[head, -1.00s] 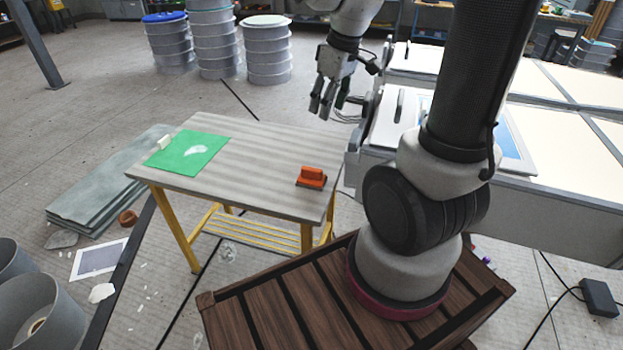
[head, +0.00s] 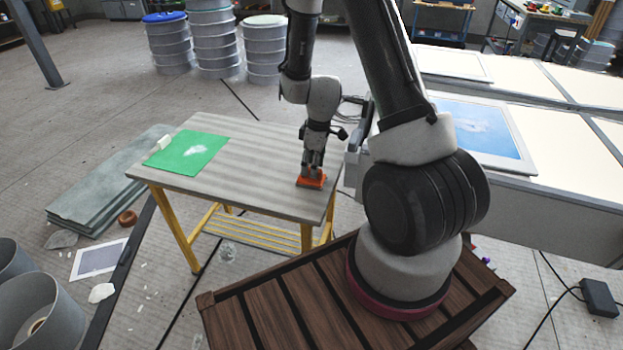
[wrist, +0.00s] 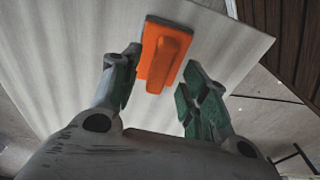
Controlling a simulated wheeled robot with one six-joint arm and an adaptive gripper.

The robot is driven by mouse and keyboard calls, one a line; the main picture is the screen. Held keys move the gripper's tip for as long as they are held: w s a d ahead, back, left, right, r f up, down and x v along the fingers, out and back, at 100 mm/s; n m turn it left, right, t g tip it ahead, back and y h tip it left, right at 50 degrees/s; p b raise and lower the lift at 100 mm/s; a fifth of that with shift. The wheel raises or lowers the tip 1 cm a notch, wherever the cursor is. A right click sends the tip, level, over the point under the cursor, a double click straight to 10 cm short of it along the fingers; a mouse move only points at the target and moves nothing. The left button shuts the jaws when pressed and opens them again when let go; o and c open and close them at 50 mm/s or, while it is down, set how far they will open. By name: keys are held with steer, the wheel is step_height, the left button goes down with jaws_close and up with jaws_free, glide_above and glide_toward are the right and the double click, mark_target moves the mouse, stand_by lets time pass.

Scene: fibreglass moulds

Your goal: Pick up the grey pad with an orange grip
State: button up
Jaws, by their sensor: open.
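The pad with an orange grip (head: 311,181) lies on the right part of the striped table (head: 235,185). In the wrist view, the orange grip (wrist: 165,58) shows between and just beyond my fingertips, with a thin dark edge of the pad at its far end. My gripper (head: 313,167) points down at the pad, and in the head view it overlaps the grip's upper part. In the wrist view my gripper (wrist: 158,78) is open, with one green-padded finger on each side of the grip. I cannot tell whether the fingers touch it.
A green sheet (head: 190,153) with a white patch lies on the table's left part, with a small pale block (head: 160,144) at its edge. The middle of the tabletop is clear. A white-topped bench (head: 560,140) stands to the right.

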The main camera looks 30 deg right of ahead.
step_height(320, 180, down, 2)
steer(key=shift+w+a+f, duration=0.1)
steer(key=shift+w+f, duration=0.05)
steer(key=shift+f, duration=0.05)
jaws_close()
steer(key=shift+r, duration=0.1)
step_height(320, 180, up, 10)
steer(key=shift+f, duration=0.1)
stand_by(0.5)
